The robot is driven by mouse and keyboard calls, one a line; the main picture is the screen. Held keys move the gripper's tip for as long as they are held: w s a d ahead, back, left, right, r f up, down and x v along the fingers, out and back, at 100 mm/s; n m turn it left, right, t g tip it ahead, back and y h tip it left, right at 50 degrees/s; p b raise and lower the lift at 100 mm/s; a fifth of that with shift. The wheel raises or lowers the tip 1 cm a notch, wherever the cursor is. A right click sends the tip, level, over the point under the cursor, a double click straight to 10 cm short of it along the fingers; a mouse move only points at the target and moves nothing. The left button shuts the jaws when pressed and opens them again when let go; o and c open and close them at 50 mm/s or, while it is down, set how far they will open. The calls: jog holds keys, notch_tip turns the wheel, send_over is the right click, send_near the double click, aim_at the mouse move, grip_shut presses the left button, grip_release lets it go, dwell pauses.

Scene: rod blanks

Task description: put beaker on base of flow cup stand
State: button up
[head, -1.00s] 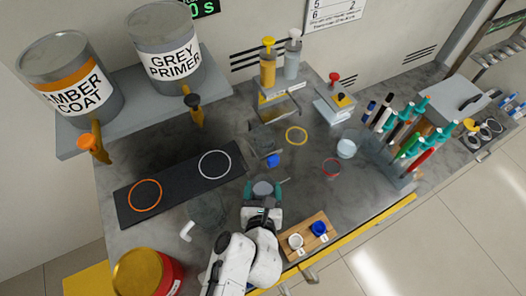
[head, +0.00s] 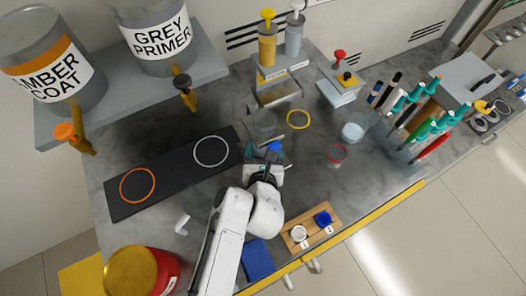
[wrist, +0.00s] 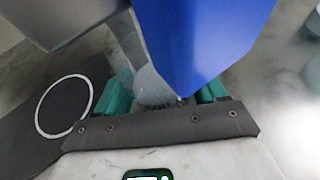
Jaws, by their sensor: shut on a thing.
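My gripper (head: 266,165) is just in front of the flow cup stand, whose dark grey upper part (head: 262,124) and blue part (head: 273,147) show in the head view. In the wrist view the blue part (wrist: 205,35) looms close and hides much of the middle. The teal fingers, with my gripper (wrist: 163,92) between them, are shut on the beaker. Only a little clear glass (wrist: 124,72) of it shows by the left finger. The stand's base is mostly hidden, and I cannot tell whether the beaker touches it.
A black mat (head: 170,177) with two rings lies left. A clear vessel (head: 352,132) stands right, near the marker rack (head: 415,150). A wooden block (head: 310,228) with small cups, a blue box (head: 258,260) and a red tin (head: 145,272) are near the front.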

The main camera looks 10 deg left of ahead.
jog(key=shift+w+f, duration=0.1)
jog(key=shift+f, duration=0.15)
jog(key=o, duration=1.2)
jog(key=shift+s+r, duration=0.2)
jog(key=shift+r, duration=0.05)
jog(key=v, duration=1.1)
jog(key=shift+s, duration=0.3)
